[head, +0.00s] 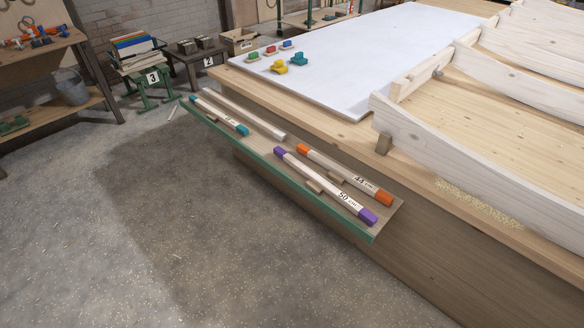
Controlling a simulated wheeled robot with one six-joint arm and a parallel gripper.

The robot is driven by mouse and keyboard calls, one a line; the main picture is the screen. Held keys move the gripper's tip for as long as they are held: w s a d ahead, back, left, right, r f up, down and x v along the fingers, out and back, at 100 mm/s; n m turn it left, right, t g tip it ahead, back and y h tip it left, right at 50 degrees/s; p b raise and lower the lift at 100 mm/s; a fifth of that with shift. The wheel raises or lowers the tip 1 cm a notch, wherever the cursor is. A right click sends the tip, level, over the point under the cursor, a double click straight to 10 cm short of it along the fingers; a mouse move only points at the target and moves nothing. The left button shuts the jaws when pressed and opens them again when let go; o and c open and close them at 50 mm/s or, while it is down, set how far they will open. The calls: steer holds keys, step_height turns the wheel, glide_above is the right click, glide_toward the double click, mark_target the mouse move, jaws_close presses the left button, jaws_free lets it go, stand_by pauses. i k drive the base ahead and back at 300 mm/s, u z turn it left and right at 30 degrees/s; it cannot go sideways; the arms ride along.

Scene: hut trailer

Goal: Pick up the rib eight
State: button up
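No part in view carries a readable mark of eight, so I cannot tell which thing is rib eight. Long, curved, pale wooden pieces (470,150) stand on edge on the workbench at the right. The nearest one reaches past the right edge of the picture. My gripper is not in view.
A green-edged shelf (285,190) along the bench's side holds a purple-ended stick (325,186), an orange-ended stick (345,175), a teal-ended stick (218,115) and a plain one (240,112).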

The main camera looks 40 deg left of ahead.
mark_target(552, 218)
steer(key=k, duration=0.15)
steer(key=u, duration=1.45)
steer(key=i, duration=0.5)
steer(key=z, duration=0.05)
